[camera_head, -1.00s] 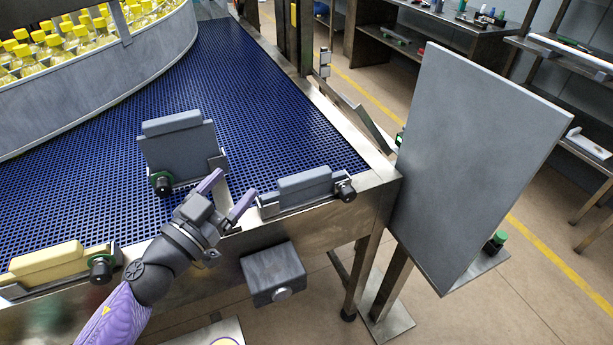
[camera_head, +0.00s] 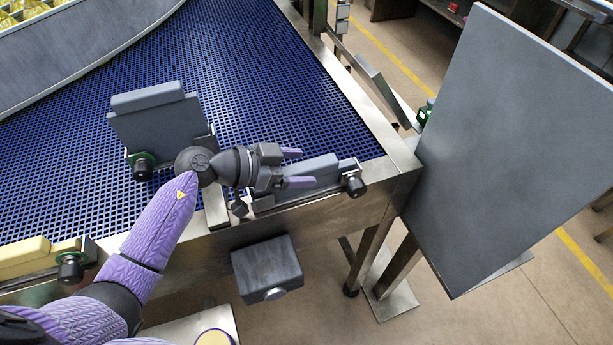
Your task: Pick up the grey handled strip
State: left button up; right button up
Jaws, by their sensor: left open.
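A low grey handled strip (camera_head: 322,166) sits in a metal holder with a black knob at its right end, on the near edge of the blue conveyor mesh (camera_head: 270,80). My left gripper (camera_head: 308,167) is open, its purple fingers pointing right over the strip's left part, one on the far side and one on the near side. I cannot tell whether they touch it. The gripper hides the strip's left end. A taller grey plate with a thick top bar (camera_head: 155,120) stands in another holder to the left. My right gripper is not in view.
A yellow block (camera_head: 22,256) sits in a holder at the lower left. A grey box (camera_head: 267,268) hangs on the conveyor's front. A large grey panel (camera_head: 510,140) stands to the right. A curved grey wall (camera_head: 70,65) bounds the mesh at upper left.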

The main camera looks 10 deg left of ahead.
pick_arm(q)
jog(key=shift+w, duration=0.1)
grip_shut()
dwell(0.4)
